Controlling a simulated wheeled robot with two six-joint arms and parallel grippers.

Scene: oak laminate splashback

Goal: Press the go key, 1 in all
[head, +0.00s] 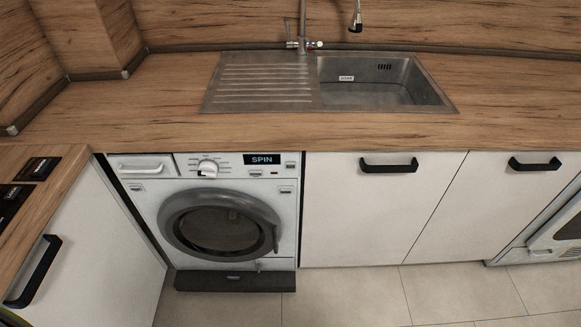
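A white washing machine (288,222) is built in under the counter, left of centre in the head view. Its dark display (262,160) reads SPIN. A round white dial (207,168) sits left of the display. Below the display are a small pale key (255,173) and a small key with a reddish mark (274,173). Another small panel element (291,165) is at the far right of the panel. The labels are too small to read, so I cannot tell which is the go key. The round grey door (220,222) looks shut. Neither gripper is in view.
The wooden counter (150,105) overhangs above the machine and holds a steel sink (436,100) with a tap (303,25). White cupboards with black handles (388,164) stand to the right. A left counter has a cupboard handle (35,272) sticking out. The tiled floor (350,295) in front is clear.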

